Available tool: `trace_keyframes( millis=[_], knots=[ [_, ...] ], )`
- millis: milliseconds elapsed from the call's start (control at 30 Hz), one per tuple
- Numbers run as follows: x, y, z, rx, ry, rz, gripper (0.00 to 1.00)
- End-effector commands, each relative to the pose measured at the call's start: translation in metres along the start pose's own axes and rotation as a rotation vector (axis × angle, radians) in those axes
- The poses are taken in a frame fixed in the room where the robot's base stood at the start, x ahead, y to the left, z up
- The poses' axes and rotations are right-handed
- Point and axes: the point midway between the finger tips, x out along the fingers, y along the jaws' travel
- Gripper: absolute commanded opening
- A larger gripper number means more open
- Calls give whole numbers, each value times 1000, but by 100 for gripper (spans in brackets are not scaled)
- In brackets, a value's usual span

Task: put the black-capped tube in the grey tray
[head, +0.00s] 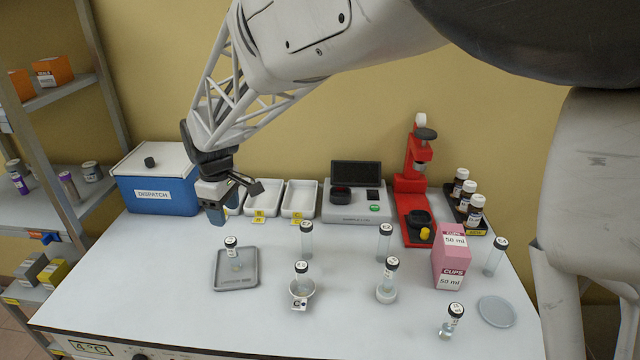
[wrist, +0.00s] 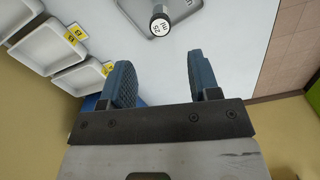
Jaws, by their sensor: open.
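The grey tray (head: 222,284) lies flat at the left front of the bench. A black-capped tube (head: 236,262) stands upright in it; its black cap shows from above in the wrist view (wrist: 159,24), with part of the tray (wrist: 192,7). Several other tubes in view also have black caps, including one in a round holder (head: 301,272), one in a white base (head: 390,273) and one at front right (head: 452,322). My gripper (head: 226,207) is open and empty, above and behind the tray. Its two blue fingers are apart in the wrist view (wrist: 163,78).
A blue dispatch box (head: 157,194) and white trays (head: 299,198) stand at the back left. A grey instrument (head: 355,207), a red stand (head: 411,190), a brown-bottle rack and a pink cups box (head: 451,260) are further right. A clear dish (head: 497,311) lies front right.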

Motion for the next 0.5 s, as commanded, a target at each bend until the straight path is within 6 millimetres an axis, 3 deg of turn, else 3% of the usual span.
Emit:
trace_keyframes(
  millis=[267,367,500],
  knots=[
    [-4,2,12,26,3,3,56],
    [-13,5,29,65,9,8,56],
    [-30,10,70,157,23,20,56]
  ],
)
